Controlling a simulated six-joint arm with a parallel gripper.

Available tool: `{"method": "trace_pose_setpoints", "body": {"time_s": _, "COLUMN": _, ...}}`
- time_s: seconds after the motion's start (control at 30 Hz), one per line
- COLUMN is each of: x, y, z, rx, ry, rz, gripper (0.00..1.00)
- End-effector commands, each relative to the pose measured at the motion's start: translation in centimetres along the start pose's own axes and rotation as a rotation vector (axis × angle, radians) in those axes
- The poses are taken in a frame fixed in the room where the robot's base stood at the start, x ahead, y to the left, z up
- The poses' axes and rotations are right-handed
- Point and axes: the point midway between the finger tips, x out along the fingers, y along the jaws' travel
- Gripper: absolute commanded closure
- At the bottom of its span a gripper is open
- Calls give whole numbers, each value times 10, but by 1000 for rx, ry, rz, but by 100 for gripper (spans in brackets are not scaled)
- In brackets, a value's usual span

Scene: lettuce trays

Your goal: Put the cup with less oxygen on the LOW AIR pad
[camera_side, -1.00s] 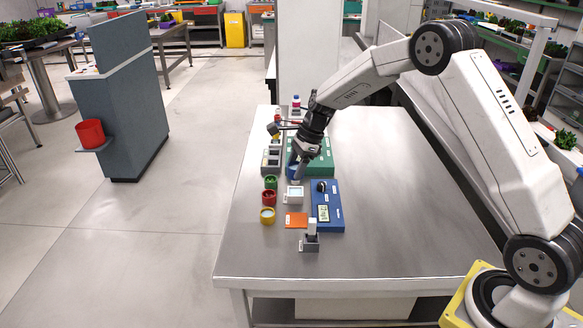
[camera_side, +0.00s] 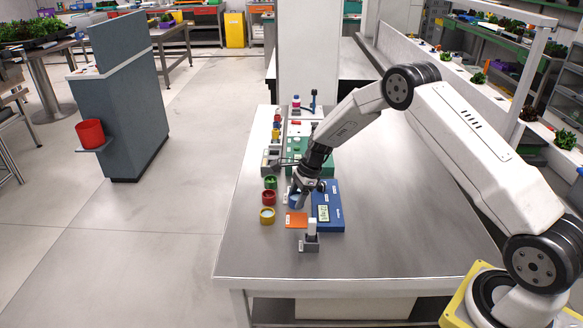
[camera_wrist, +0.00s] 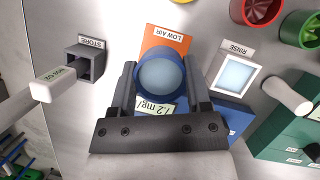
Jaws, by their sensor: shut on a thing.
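My gripper (camera_wrist: 160,82) is shut on a blue cup (camera_wrist: 160,100) with a pale liquid surface. In the side view my gripper (camera_side: 300,190) holds the blue cup (camera_side: 293,200) just behind the orange pad. The orange LOW AIR pad (camera_wrist: 165,40) lies past the cup in the wrist view, partly covered by it; it is also in the side view (camera_side: 296,220). I cannot tell the cup's height above the surface. A blue meter (camera_side: 328,207) stands right of the pad; its display (camera_wrist: 150,107) reads about 1.2 mg, partly hidden.
A grey STORE holder (camera_wrist: 84,65) and a white-handled piece (camera_wrist: 55,88) are near the pad. A white RINSE tray (camera_wrist: 235,75) is beside the cup. Green (camera_side: 270,182), red (camera_side: 268,197) and yellow (camera_side: 267,216) containers line the left. The table's right side is clear.

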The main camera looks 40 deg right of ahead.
Motion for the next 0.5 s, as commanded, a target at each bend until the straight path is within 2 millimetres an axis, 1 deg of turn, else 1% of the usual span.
{"method": "trace_pose_setpoints", "body": {"time_s": 0.27, "x": 4, "y": 0, "z": -2, "rx": 0, "ry": 0, "rz": 0, "gripper": 96}}
{"method": "trace_pose_setpoints", "body": {"time_s": 0.5, "x": 17, "y": 0, "z": -7, "rx": 1, "ry": 1, "rz": 1, "gripper": 96}}
